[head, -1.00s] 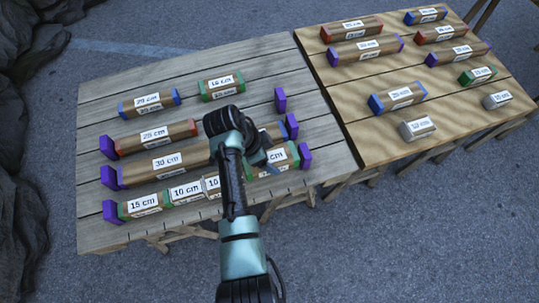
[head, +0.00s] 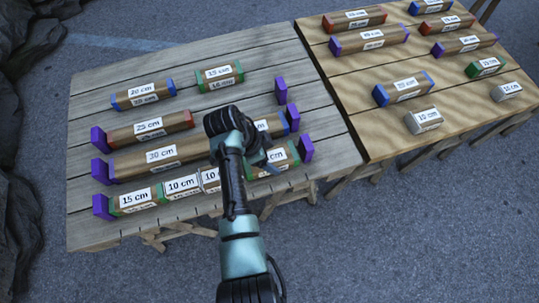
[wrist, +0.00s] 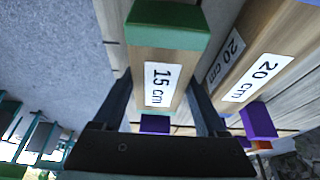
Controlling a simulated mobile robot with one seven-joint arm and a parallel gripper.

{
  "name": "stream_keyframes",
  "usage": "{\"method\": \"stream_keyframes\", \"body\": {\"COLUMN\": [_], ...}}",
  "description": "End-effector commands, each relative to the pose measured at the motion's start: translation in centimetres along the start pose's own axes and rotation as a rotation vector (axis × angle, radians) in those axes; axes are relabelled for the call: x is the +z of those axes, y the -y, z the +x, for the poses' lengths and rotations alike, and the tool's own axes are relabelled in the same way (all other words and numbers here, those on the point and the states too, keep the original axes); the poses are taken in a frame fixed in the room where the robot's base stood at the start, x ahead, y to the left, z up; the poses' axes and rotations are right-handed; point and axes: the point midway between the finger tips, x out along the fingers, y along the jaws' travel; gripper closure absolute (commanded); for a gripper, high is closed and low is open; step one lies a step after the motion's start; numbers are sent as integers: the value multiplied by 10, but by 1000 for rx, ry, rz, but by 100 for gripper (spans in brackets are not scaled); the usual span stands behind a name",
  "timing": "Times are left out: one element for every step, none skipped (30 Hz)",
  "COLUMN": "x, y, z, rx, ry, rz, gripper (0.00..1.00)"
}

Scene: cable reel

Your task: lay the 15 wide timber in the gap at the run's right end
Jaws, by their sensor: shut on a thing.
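My gripper (wrist: 160,98) is shut on a wide 15 cm timber (wrist: 160,55) with green ends, between both fingers. In the head view this timber (head: 284,156) is at the right end of the front run, beside the purple right stop (head: 306,148); my arm hides its left part. I cannot tell whether it rests on the table or hangs just above.
Behind is a run with a 30 cm timber (head: 160,157) and a blue-ended 20 cm timber (wrist: 250,75), close beside the held one. Further back lie a 25 cm timber (head: 150,126) and loose timbers (head: 143,93). The right table (head: 365,130) holds several spare timbers.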

Motion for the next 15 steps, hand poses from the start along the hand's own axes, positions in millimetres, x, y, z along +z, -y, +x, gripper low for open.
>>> {"method": "stream_keyframes", "body": {"x": [0,0,0,0,0,0,1,1,1,1,2,2,2,2,2], "y": [0,0,0,0,0,0,0,0,0,0,0,0,0,0,0], "z": [0,0,0,0,1,1,2,2,3,3,4,4,5,5,6], "rx": [-1,-1,-1,-1,-1,-1,-1,-1,-1,-1,-1,-1,-1,-1,-1], "ry": [-1,0,-1,-1,0,-1,-1,0,0,-1,0,0,0,0,0], "rz": [0,0,0,0,0,0,0,0,0,0,0,0,0,0,0], "gripper": [91,91,91,91,91,91,91,91,91,91,91,91,91,91,91]}}
